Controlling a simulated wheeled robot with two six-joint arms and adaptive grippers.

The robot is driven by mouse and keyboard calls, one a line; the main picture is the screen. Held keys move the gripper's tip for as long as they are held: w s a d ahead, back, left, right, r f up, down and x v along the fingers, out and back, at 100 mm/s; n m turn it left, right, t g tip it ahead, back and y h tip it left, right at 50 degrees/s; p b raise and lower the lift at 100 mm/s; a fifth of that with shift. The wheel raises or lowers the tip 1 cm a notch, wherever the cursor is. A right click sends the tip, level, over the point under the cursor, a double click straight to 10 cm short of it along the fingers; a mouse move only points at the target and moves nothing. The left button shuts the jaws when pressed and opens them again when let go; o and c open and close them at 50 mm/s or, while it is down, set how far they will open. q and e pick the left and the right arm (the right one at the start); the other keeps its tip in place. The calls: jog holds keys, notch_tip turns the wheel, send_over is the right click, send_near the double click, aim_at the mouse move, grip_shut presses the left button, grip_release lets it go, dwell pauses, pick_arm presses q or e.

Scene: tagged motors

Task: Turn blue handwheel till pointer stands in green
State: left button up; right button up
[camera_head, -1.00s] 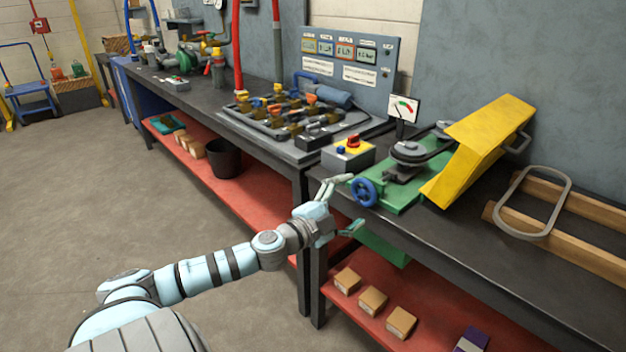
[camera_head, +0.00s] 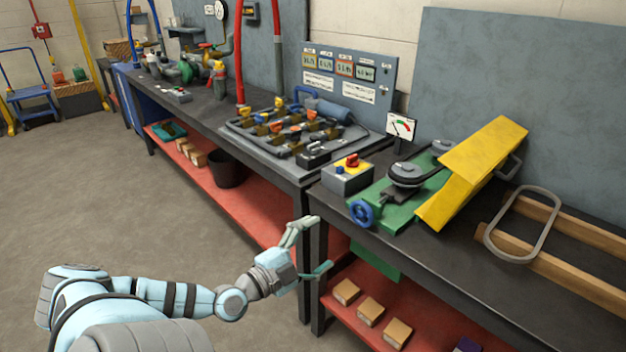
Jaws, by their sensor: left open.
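The blue handwheel (camera_head: 362,213) is on the near left end of a green machine base (camera_head: 398,212) on the dark bench. The pointer is too small to read with certainty. My left gripper (camera_head: 315,247) is open and empty, below and left of the handwheel in the picture and apart from it. Its fingers are spread in front of the bench's front edge. My right gripper is not in view.
A grey box (camera_head: 347,178) with a red switch and blue button stands left of the handwheel. A raised yellow guard (camera_head: 470,172) slants above the green base. A grey oval belt (camera_head: 523,225) lies on wooden beams at right. Small boxes (camera_head: 371,311) sit on the red lower shelf.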

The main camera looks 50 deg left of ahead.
pick_arm(q)
jog(key=shift+s, duration=0.6)
jog(key=s, duration=0.7)
jog(key=shift+s, duration=0.2)
jog(key=shift+d, duration=0.1)
